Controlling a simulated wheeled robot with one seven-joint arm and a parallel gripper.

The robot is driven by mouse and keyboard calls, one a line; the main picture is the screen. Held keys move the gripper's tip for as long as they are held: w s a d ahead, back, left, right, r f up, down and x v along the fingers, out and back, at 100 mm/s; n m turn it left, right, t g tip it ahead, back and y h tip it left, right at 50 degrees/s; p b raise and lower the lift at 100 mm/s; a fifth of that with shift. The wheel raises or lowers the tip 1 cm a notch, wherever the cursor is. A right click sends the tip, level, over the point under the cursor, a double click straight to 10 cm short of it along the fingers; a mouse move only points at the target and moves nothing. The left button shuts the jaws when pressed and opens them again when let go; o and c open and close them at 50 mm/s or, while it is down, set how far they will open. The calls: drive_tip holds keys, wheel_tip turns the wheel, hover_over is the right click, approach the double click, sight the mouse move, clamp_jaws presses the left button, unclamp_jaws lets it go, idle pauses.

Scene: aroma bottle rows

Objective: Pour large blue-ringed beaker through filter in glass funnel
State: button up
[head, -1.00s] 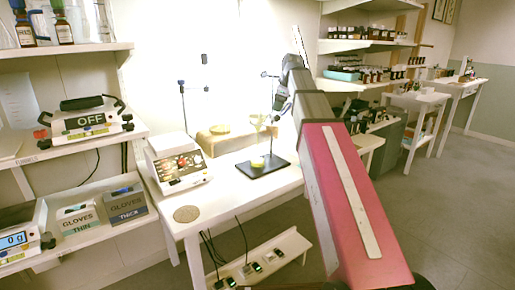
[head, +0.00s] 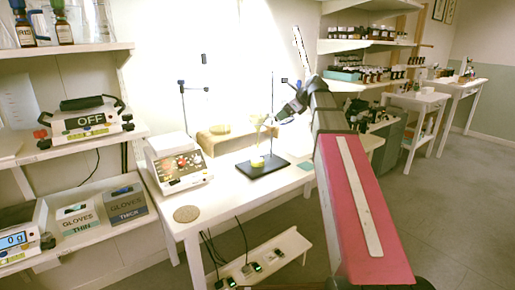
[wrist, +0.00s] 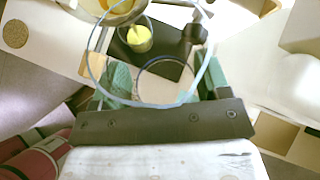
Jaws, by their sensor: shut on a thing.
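My gripper (wrist: 165,88) is shut on the large blue-ringed beaker, a clear glass vessel whose blue rim (wrist: 92,75) fills the middle of the wrist view. Pale contents or its base show through the glass; I cannot tell which. In the head view my gripper (head: 279,116) is at the right of the glass funnel (head: 256,120), and the beaker is hard to make out there. The funnel (wrist: 108,14) shows at the top of the wrist view with a yellowish patch inside. Below it, a small vessel with yellow contents (head: 257,162) stands on the black stand base (head: 276,168).
A white hot-plate-like device (head: 180,165) stands left of the stand on the white table (head: 215,190). A cork-coloured round mat (head: 187,214) lies at the table's front. A tan block (head: 222,140) with a yellowish dish is behind. Another thin stand rises at the back left.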

sight(293, 117)
drive_tip(key=shift+s+d+f+y, duration=0.1)
drive_tip(key=shift+d+f+y, duration=0.4)
drive_tip(key=shift+f+y, duration=0.2)
drive_tip(key=f+y, duration=0.1)
drive_tip(key=d+m+t+y, duration=0.1)
drive_tip(key=shift+d+f+y, duration=0.15)
drive_tip(key=shift+f+y, duration=0.2)
drive_tip(key=shift+y, duration=0.05)
drive_tip(key=shift+d+r, duration=0.1)
drive_tip(key=d+r, duration=0.4)
drive_tip(key=r, duration=0.1)
drive_tip(key=shift+s+d, duration=0.25)
drive_tip(key=shift+d, duration=0.15)
drive_tip(key=shift+f, duration=0.15)
idle(2.6)
